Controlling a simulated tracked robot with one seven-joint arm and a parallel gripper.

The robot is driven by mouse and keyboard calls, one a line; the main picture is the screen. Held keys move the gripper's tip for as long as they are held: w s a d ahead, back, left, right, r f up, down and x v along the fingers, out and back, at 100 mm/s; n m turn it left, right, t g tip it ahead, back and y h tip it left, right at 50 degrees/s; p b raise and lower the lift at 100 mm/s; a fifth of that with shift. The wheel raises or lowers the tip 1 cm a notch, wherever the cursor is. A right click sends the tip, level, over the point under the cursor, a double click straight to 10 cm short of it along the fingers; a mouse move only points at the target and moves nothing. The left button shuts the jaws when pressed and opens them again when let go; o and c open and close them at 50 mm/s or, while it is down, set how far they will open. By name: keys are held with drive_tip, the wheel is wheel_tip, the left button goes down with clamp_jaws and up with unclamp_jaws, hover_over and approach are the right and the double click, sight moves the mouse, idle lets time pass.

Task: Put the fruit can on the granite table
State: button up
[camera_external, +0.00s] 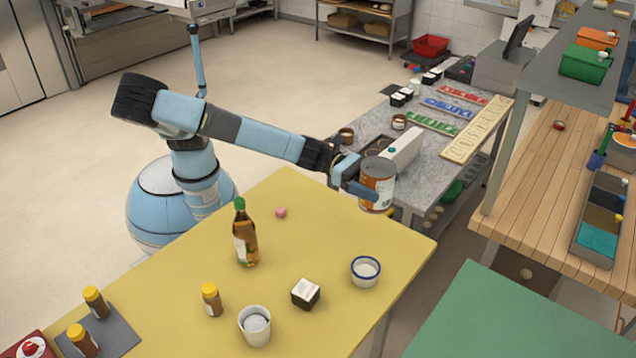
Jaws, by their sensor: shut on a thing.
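My gripper (358,184) is shut on the fruit can (377,184), a tin with an orange and white label. The can is upright, above the far right edge of the yellow table. In the picture it overlaps the near edge of the granite table (440,158), which is grey and stands behind it. I cannot tell how high the can is above either table. The gripper hides part of the can's left side.
On the granite table are a white box (402,148), small brown jars (399,122) and coloured racks (455,105). The yellow table (320,225) holds a bottle (244,238), bowl (365,272), cup (255,326) and black-and-white box (305,293). A wooden counter (540,195) stands right.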

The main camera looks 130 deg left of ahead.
drive_tip(key=s+a+n+g+y, duration=0.1)
drive_tip(key=s+a+n+y, duration=0.2)
drive_tip(key=a, duration=1.5)
drive_tip(key=s+a+n+g+y, duration=0.1)
drive_tip(key=s+a+y, duration=0.3)
drive_tip(key=a, duration=1.5)
drive_tip(key=s+a+n+g+y, duration=0.2)
drive_tip(key=s+a, duration=0.8)
drive_tip(key=a, duration=0.3)
drive_tip(key=s+a+n+g+y, duration=0.1)
drive_tip(key=s+a+n+y, duration=0.1)
drive_tip(key=s+a, duration=1)
wheel_tip(320, 180, down, 10)
drive_tip(key=a, duration=0.2)
drive_tip(key=shift+w+a+f, duration=2.4)
drive_tip(key=shift+w+f, duration=0.25)
drive_tip(key=shift+f, duration=0.05)
drive_tip(key=shift+w+a+f, duration=2.4)
drive_tip(key=shift+w+f, duration=0.2)
drive_tip(key=shift+f, duration=1.5)
